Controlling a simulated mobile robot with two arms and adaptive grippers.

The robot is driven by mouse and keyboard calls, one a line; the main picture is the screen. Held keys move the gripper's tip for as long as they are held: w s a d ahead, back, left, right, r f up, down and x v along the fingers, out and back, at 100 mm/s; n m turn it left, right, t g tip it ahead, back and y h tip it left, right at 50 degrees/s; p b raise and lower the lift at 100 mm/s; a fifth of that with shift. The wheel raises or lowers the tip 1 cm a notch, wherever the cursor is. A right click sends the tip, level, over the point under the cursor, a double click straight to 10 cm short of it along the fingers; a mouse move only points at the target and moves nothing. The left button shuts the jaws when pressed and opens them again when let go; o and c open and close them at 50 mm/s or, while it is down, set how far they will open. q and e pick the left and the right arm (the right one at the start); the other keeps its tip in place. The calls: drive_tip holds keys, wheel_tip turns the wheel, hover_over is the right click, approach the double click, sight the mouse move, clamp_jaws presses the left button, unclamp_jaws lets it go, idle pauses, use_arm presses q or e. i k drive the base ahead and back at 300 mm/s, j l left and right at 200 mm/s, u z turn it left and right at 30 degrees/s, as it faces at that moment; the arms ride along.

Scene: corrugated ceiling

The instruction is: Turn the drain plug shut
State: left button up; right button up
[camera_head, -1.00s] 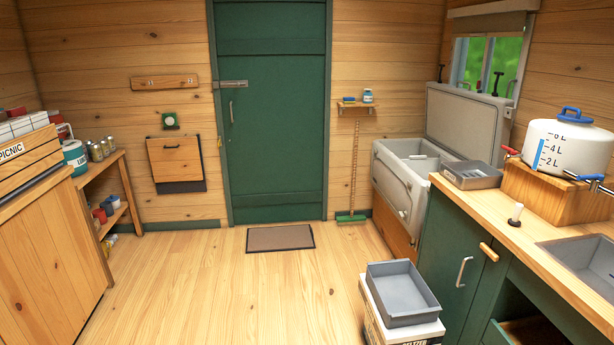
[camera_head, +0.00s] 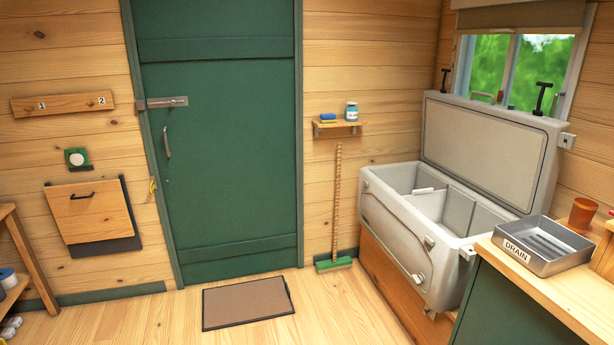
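A pale grey cool box (camera_head: 392,222) stands against the right wall on a wooden base, with its lid (camera_head: 485,150) raised. Its inside is split by a divider, and a small white item (camera_head: 422,190) shows near it. A small pale fitting (camera_head: 419,281) sits low on the front of the box. It may be the drain plug, but it is too small to tell whether it is turned open or shut. A grey metal tray labelled DRAIN (camera_head: 515,252) stands on the counter to the right of the box. Neither of my grippers is in view.
The wooden counter (camera_head: 560,290) with a green front fills the lower right, with an amber cup (camera_head: 582,214) on it. A brown mat (camera_head: 247,303) lies before the green door (camera_head: 220,150). A broom (camera_head: 335,264) leans by the wall. The floor between mat and box is clear.

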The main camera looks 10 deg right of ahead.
sight(417, 279)
drive_tip(key=i+j+z, duration=0.2)
drive_tip(key=i+z, duration=0.25)
drive_tip(key=i+j+z, duration=1.3)
drive_tip(key=j, duration=0.15)
drive_tip(key=k+l, duration=0.05)
drive_tip(key=k, duration=0.05)
